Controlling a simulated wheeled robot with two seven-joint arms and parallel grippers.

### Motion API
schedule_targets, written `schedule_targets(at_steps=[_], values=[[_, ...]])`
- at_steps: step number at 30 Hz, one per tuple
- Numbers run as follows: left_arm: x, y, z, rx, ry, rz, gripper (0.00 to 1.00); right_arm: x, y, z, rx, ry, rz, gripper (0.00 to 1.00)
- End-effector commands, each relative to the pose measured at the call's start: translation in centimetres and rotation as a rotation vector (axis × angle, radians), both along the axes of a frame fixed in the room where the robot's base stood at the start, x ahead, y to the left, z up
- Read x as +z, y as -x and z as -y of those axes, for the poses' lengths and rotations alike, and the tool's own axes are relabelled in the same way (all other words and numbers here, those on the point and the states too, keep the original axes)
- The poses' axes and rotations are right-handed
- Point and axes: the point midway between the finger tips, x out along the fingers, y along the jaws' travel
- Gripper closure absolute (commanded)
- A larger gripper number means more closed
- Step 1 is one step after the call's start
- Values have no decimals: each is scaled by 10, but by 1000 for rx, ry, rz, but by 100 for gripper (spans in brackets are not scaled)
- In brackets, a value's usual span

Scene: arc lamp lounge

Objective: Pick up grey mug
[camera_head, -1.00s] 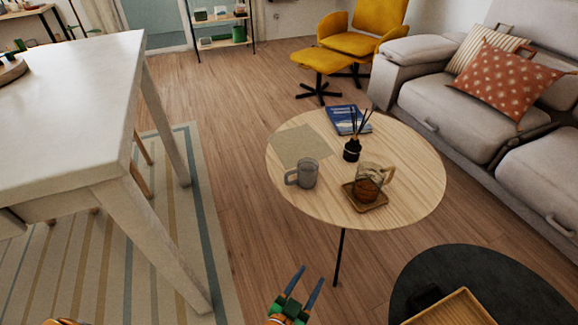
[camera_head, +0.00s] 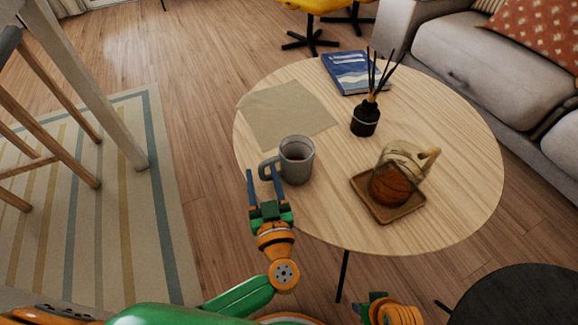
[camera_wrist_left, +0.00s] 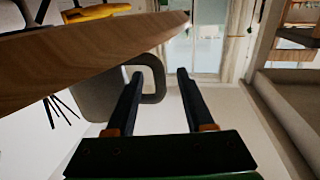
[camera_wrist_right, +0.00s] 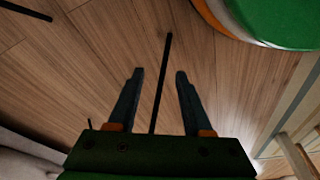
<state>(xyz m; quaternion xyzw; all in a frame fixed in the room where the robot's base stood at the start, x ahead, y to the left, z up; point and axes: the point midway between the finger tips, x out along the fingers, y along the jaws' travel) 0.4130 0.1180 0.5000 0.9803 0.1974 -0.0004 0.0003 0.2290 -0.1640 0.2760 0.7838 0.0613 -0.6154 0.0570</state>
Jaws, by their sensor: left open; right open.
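The grey mug (camera_head: 297,161) stands upright near the front left edge of the round wooden coffee table (camera_head: 455,190), its handle pointing left. My left gripper (camera_head: 263,175) is open at the mug, its fingers beside the handle. In the left wrist view, the mug (camera_wrist_left: 100,95) appears left of centre, with its handle reaching toward the gap between the open fingers (camera_wrist_left: 155,85). The fingers do not grip it. My right gripper (camera_wrist_right: 155,85) is open and empty over the wooden floor; only part of it shows at the bottom of the head view (camera_head: 375,303).
A square tray (camera_head: 395,212) with a glass vessel (camera_head: 395,172) stands right of the mug. Behind are a black reed diffuser (camera_head: 366,118), a blue book (camera_head: 350,73) and a beige mat (camera_head: 285,112). A dark round table (camera_head: 520,298) is at lower right, a sofa (camera_head: 455,60) at upper right.

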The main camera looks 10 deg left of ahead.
Motion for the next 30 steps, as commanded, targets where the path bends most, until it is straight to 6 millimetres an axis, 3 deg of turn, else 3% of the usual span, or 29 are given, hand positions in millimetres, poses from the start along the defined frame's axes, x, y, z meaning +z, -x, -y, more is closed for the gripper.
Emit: schedule_targets(at_steps=[3,9,15,30], values=[[-1,-11,-5,1,-2,1,47,7,-3,0,-1,-2,8,50],[0,-12,-5,0,0,0,47,9,-2,0,-1,-1,6,50],[0,-12,-5,0,0,1,100,9,-2,0,-1,-1,6,50],[0,-12,-5,0,0,1,100,9,-3,0,-1,-1,6,50]])
